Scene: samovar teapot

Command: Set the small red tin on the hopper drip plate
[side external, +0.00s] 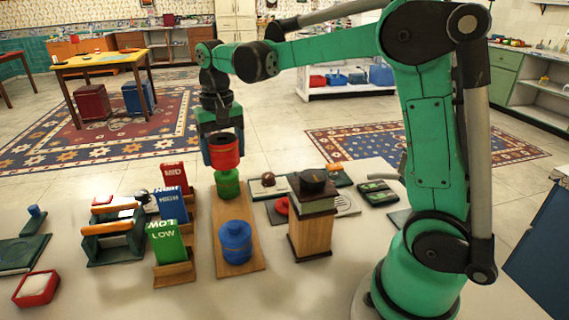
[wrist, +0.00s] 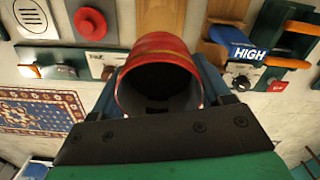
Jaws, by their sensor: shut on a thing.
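My gripper (side external: 221,136) is shut on the small red tin (side external: 222,153), which has a dark top. In the wrist view the tin (wrist: 163,45) fills the space between the fingers, with its dark round opening facing the camera. In the side view a green tin (side external: 228,185) shows directly below it on a wooden board (side external: 243,205); I cannot tell if the two touch. A pale plate with ring marks (side external: 346,205) lies right of a wooden box with a dark round top (side external: 313,215). I cannot tell for sure which part is the hopper drip plate.
A blue tin (side external: 236,243) stands nearer on the board. LOW (side external: 167,243), HIGH (side external: 172,205) and MID (side external: 173,178) cards stand left of it. A green-and-wood rack (side external: 112,235) and a red-rimmed tray (side external: 37,288) lie further left. The front right table is mostly clear.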

